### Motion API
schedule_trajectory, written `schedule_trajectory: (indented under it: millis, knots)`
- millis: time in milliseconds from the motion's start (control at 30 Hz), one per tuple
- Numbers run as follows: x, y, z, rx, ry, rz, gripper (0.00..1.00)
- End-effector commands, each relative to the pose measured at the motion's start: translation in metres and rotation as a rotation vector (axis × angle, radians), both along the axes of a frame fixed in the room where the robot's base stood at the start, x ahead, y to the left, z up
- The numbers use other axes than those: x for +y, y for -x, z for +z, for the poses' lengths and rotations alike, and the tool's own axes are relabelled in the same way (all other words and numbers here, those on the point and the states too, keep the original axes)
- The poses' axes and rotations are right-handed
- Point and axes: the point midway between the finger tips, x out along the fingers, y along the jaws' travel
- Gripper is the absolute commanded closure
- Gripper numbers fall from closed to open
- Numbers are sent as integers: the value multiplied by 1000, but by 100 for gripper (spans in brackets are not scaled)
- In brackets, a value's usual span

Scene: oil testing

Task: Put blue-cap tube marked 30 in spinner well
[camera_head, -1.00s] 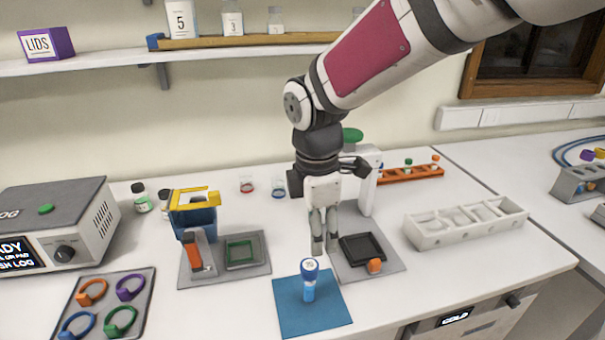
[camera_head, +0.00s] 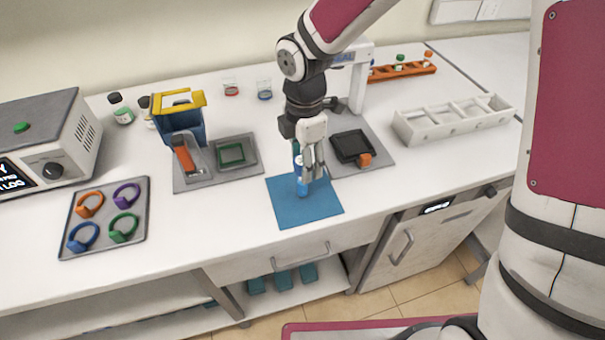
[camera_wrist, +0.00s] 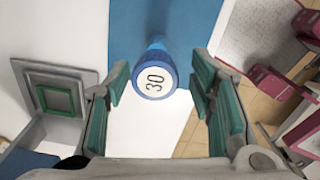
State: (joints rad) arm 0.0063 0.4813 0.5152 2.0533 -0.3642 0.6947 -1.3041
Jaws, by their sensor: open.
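The blue-cap tube (camera_head: 302,187) stands upright on the blue mat (camera_head: 325,205). In the wrist view its round cap (camera_wrist: 155,79) faces me, with a white top reading 30. My gripper (camera_head: 309,172) is at the tube over the mat and partly hides it in the head view. In the wrist view my gripper (camera_wrist: 160,88) is open, with a green-padded finger on each side of the cap and visible gaps to it. I cannot make out a spinner well in either view.
A grey plate with a black square frame (camera_head: 352,146) lies right of the mat. A tray of coloured rings (camera_head: 105,217) is further left. A white rack (camera_head: 452,119) stands right.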

Motion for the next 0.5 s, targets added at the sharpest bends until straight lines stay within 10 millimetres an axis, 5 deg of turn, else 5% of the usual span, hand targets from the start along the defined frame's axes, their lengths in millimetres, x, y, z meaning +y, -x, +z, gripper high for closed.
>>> schedule_trajectory:
  millis: [500]
  knots:
    - [3,-3,-51,1,0,1,50]
